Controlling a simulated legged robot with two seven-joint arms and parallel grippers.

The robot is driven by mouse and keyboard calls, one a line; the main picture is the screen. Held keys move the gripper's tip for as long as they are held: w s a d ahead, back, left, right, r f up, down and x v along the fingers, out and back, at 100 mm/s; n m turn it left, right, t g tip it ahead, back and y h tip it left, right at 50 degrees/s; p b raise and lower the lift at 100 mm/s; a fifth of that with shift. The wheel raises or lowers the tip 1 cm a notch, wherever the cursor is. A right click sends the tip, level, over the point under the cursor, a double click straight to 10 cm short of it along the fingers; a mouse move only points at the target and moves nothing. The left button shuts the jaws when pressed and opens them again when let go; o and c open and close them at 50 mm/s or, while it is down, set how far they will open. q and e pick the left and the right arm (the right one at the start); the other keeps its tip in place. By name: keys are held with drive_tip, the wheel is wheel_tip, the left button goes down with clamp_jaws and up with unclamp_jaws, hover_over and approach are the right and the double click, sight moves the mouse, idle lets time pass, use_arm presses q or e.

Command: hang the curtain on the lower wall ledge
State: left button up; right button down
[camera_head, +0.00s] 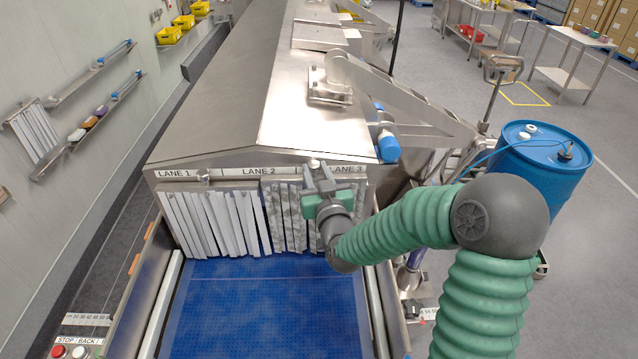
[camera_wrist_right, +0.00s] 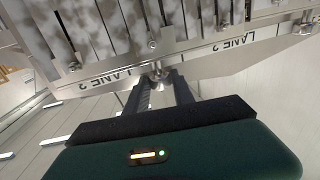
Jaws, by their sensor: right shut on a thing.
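My right gripper (camera_head: 318,183) is at the tunnel mouth near the border of LANE 2 and LANE 3. It is shut on a small metal knob (camera_wrist_right: 158,70) at the top bar of the grey-stained strip curtain (camera_head: 287,215). In the right wrist view the stained strips (camera_wrist_right: 95,30) show beyond the fingers, and part of the curtain is hidden behind my gripper in the head view. The curtain still hangs upright at the tunnel front. The lower wall ledge (camera_head: 60,160) is on the left wall, with several small items on it. My left gripper is not in view.
Cleaner white strips (camera_head: 210,222) hang under LANE 1 and LANE 2. Another white curtain (camera_head: 36,132) hangs on the left wall by the upper ledge (camera_head: 88,80). The blue belt (camera_head: 265,310) in front is clear. A blue drum (camera_head: 540,165) stands at right.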

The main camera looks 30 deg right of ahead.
drive_tip(key=shift+r, duration=0.6)
drive_tip(key=shift+p, duration=0.3)
drive_tip(key=shift+r+p, duration=0.6)
drive_tip(key=shift+r, duration=0.35)
drive_tip(key=shift+f, duration=0.1)
